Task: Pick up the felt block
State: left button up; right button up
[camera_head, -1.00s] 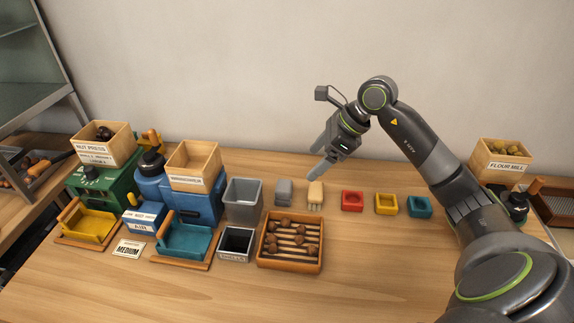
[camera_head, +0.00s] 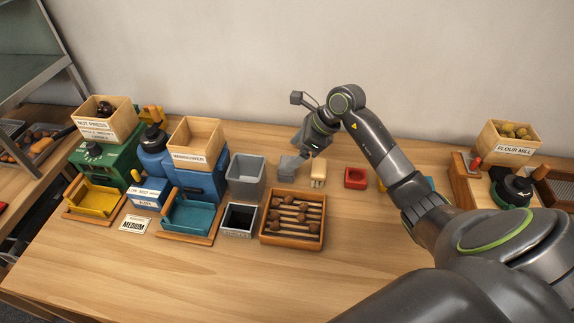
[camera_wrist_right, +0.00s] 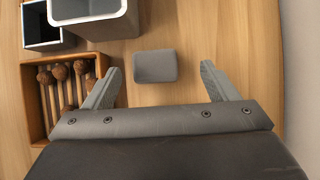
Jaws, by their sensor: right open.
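The felt block appears to be the small grey block (camera_head: 286,175) on the table, between the grey bin and a pale brush-like block. In the right wrist view the grey block (camera_wrist_right: 155,66) lies whole and uncovered between the fingertips, with a gap on either side. My right gripper (camera_head: 294,161) is open and empty, just above and behind the block in the head view. Its fingers partly hide the block's upper edge there; their height above the table is hard to tell. My left gripper is not in view.
The grey bin (camera_head: 247,170) stands left of the block. A wooden tray of brown-headed tools (camera_head: 292,244) lies in front. The pale brush-like block (camera_head: 318,172) and a red square dish (camera_head: 355,178) sit to the right. The front of the table is clear.

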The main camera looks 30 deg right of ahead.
aim_at(287, 162)
jog(key=shift+w+a+f, duration=0.2)
jog(key=shift+a+f, duration=0.1)
jog(key=shift+f, duration=0.25)
jog(key=x, duration=0.1)
jog(key=p+x, duration=0.1)
jog(key=x, duration=0.1)
jog(key=p+x, duration=0.1)
jog(key=shift+s+a+f, duration=0.25)
jog(key=shift+s+f, duration=0.05)
jog(key=shift+w+a+f, duration=0.15)
jog(key=shift+f, duration=0.2)
jog(key=c, duration=1.1)
notch_tip(287, 162, up, 9)
jog(key=shift+r+b, duration=0.1)
jog(key=shift+b, duration=0.95)
jog(key=shift+r, duration=0.45)
